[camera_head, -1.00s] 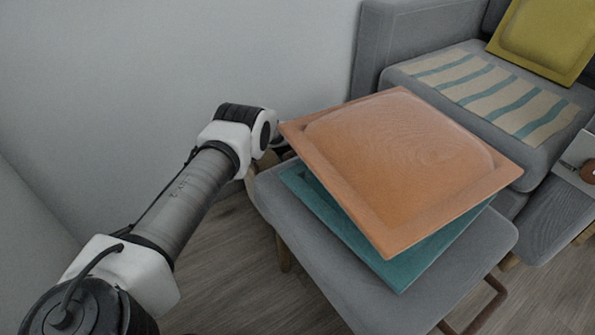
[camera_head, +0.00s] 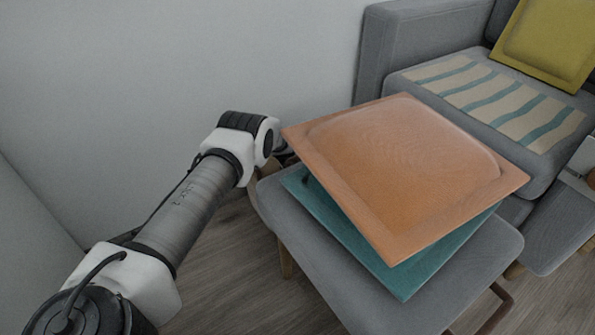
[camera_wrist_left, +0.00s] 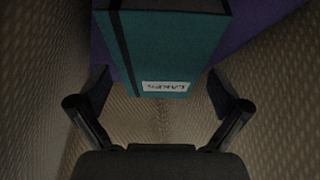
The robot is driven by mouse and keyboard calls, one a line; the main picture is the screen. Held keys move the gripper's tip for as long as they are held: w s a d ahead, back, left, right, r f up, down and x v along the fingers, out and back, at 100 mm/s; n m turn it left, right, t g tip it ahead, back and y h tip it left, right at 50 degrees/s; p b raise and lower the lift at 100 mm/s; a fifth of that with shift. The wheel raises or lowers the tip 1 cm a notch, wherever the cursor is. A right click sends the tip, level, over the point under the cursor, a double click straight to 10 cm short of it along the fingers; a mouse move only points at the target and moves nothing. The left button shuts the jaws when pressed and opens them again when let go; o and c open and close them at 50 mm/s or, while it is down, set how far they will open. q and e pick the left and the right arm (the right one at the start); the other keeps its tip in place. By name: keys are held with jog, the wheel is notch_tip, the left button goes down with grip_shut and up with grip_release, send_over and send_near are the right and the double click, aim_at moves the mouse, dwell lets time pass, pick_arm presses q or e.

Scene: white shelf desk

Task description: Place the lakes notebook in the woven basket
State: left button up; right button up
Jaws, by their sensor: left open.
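The lakes notebook (camera_wrist_left: 165,60) is teal with a dark elastic band and a white label that reads LAKES upside down. It shows at the top middle of the left wrist view. The woven basket (camera_wrist_left: 40,85) shows as tan woven walls on both sides and a woven surface below the notebook. My left gripper (camera_wrist_left: 159,80) is open, one finger on each side of the notebook's lower end, with gaps visible. In the head view its fingers are hidden behind an orange cushion; the basket and notebook do not show there. My right gripper is not in view.
A purple thing (camera_wrist_left: 262,22) lies behind the notebook between the woven walls. In the head view, an orange cushion (camera_head: 405,170) lies over a teal cushion (camera_head: 400,280) on a grey seat (camera_head: 350,295). A grey sofa (camera_head: 420,45) stands behind, and a wall is at left.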

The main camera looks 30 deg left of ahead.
pick_arm(q)
jog(key=p+v, duration=0.7)
jog(key=v, duration=0.5)
jog(key=shift+r+p, duration=0.3)
jog(key=shift+r, duration=0.15)
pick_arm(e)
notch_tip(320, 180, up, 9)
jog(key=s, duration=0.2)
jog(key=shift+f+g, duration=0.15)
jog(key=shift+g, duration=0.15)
pick_arm(q)
jog(key=shift+r, duration=0.1)
